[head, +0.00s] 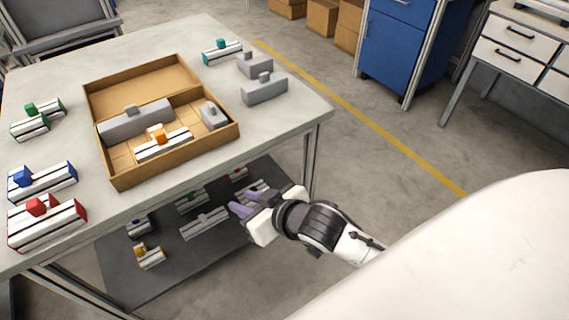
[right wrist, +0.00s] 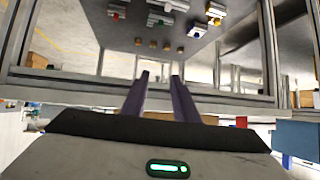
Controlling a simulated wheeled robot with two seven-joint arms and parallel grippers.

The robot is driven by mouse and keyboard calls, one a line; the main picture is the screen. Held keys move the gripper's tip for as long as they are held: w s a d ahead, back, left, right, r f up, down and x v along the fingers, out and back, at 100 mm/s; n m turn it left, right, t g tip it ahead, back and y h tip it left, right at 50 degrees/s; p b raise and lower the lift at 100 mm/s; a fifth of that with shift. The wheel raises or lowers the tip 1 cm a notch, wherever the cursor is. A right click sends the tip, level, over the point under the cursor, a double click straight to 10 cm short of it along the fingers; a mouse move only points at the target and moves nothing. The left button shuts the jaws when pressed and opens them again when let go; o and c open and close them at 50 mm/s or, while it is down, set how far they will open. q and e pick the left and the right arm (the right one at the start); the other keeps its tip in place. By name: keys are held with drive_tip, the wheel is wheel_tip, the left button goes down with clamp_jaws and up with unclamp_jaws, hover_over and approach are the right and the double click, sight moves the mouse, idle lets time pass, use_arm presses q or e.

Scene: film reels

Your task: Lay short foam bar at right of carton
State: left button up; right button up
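The open brown carton (head: 178,173) stands on the table. In it lie a long grey foam bar (head: 135,124) along the left and back, a short grey foam bar (head: 213,116) against the right end, and a white-and-black striped block with an orange knob (head: 163,146) at the front. Outside, to the right of the carton, two more grey foam bars lie on the table, a smaller one (head: 255,66) behind a larger one (head: 264,90). My right gripper (head: 242,203) is open and empty, off the table's front edge; its spread fingers show in the right wrist view (right wrist: 160,76).
Striped blocks with green (head: 37,121), blue (head: 42,181), red (head: 47,225) and teal (head: 222,53) knobs lie around the carton on the table (head: 290,125). More blocks lie on the dark lower shelf (head: 185,265). The table's right front corner is bare.

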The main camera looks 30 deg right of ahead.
drive_tip(key=s+f+g, duration=0.2)
drive_tip(key=s+f, duration=1.2)
drive_tip(key=s, duration=0.2)
drive_tip(key=shift+s+d+f, duration=0.2)
drive_tip(key=shift+s+f, duration=0.1)
drive_tip(key=shift+f, duration=0.1)
idle(0.8)
drive_tip(key=shift+d, duration=0.15)
